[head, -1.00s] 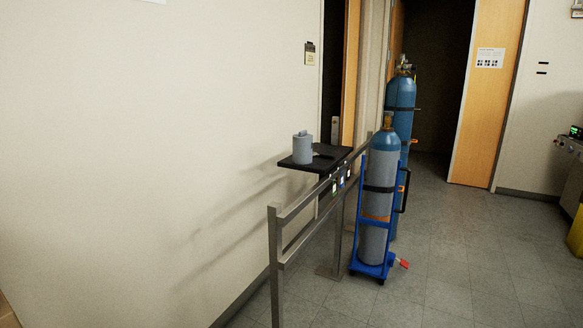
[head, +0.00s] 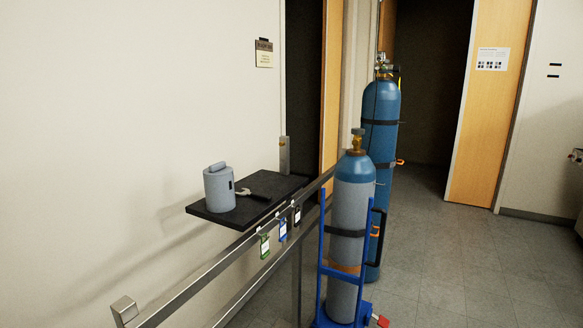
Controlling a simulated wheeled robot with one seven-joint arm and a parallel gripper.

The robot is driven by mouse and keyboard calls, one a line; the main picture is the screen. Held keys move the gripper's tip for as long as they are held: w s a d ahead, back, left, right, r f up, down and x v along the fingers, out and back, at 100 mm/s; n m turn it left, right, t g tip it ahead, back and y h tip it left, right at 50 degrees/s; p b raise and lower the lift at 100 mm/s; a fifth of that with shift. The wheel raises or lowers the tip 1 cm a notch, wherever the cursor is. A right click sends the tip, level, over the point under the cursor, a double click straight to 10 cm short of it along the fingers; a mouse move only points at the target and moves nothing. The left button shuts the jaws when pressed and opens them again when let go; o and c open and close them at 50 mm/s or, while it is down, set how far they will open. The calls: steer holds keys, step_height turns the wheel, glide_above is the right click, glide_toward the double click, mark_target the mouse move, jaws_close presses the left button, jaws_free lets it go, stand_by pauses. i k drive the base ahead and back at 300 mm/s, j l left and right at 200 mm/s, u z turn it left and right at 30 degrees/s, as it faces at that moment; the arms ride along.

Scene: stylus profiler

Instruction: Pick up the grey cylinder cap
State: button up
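The grey cylinder cap (head: 219,190) stands upright on a small black shelf (head: 209,215) at left of centre in the head view. It has a rounded body with a raised piece on top and a small dark slot in its side. A wrench (head: 252,194) with a dark handle lies on the shelf just right of the cap, close to it. My gripper is not in the head view, so its state does not show.
A metal rail (head: 205,282) runs along the shelf's front, with several tags hanging. A grey-blue gas cylinder (head: 350,212) on a blue cart (head: 321,262) stands to the right; a taller blue cylinder (head: 379,130) is behind. The wall is close at left. Floor (head: 470,270) at right is clear.

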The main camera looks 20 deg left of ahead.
mark_target(219, 181)
steer(key=i+u, duration=0.15)
steer(key=i, duration=0.3)
steer(key=i+l+u, duration=0.15)
steer(key=i, duration=0.3)
steer(key=i+l+u, duration=0.15)
steer(key=i, duration=0.25)
